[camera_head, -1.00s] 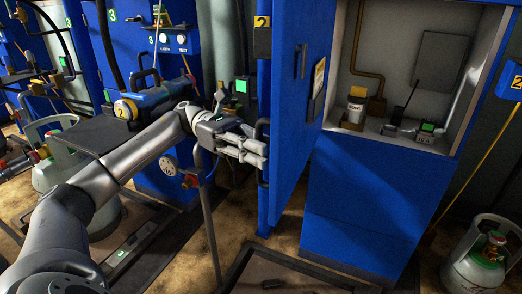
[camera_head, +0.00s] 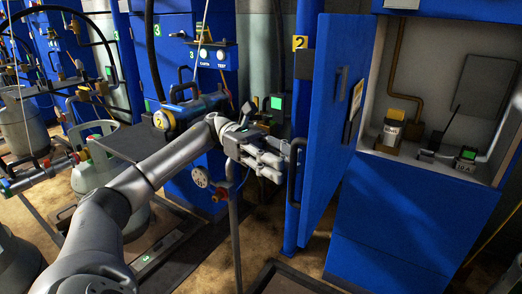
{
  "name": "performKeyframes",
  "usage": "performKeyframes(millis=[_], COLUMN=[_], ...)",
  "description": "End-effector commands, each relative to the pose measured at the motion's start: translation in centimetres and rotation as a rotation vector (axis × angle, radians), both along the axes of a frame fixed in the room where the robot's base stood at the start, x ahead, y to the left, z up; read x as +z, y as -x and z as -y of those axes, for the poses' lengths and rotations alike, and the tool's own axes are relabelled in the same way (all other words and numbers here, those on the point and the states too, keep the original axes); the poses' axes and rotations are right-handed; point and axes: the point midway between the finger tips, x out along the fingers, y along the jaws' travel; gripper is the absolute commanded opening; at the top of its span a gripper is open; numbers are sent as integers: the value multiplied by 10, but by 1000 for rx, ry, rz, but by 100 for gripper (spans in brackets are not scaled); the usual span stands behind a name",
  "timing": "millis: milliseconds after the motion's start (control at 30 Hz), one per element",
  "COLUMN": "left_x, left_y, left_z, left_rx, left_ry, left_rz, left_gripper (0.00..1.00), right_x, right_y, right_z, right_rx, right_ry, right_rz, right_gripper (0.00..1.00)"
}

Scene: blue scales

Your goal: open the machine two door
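The blue door (camera_head: 336,120) of machine two stands swung open in the head view, left of its lit blue cabinet (camera_head: 400,215). A yellow "2" plate (camera_head: 300,43) is beside the door. A black bar handle (camera_head: 292,175) is on the door's left side. My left gripper (camera_head: 278,168) is just left of this handle, with its grey fingers pointing at it. The fingertips are very close to the bar; contact is unclear. Two fingers lie one above the other, but their opening is hard to judge. My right gripper is out of view.
Inside the cabinet are a yellow-topped container (camera_head: 393,128) and a small device with a green screen (camera_head: 467,155). A gas cylinder (camera_head: 95,180) is at left.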

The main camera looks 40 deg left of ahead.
Motion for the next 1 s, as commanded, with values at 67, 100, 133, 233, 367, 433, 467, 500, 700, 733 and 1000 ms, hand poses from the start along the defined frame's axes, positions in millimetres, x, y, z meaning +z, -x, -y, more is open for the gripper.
performKeyframes(millis=[67,100,133,233,367,433,467,500,700,733,1000], left_x=[1,1,1,1,1,1,1,1,0,0,0], left_y=[-2,-3,-3,-4,-5,-6,-6,-6,-6,-6,-6], left_z=[-17,-24,-30,-47,-66,-73,-76,-79,-87,-87,-87], left_rx=[4,4,4,4,3,3,3,2,1,0,0], left_ry=[3,3,2,3,2,2,2,1,0,0,0], left_rz=[2,3,2,2,2,3,3,3,1,1,1], left_gripper=[34,34,34,34,34,34,34,34,34,34,34], right_x=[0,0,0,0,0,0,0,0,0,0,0], right_y=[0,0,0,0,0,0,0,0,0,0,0], right_z=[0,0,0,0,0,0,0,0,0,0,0], right_rx=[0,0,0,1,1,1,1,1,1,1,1], right_ry=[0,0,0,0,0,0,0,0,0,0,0], right_rz=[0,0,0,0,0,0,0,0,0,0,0], right_gripper=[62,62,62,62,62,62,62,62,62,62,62])
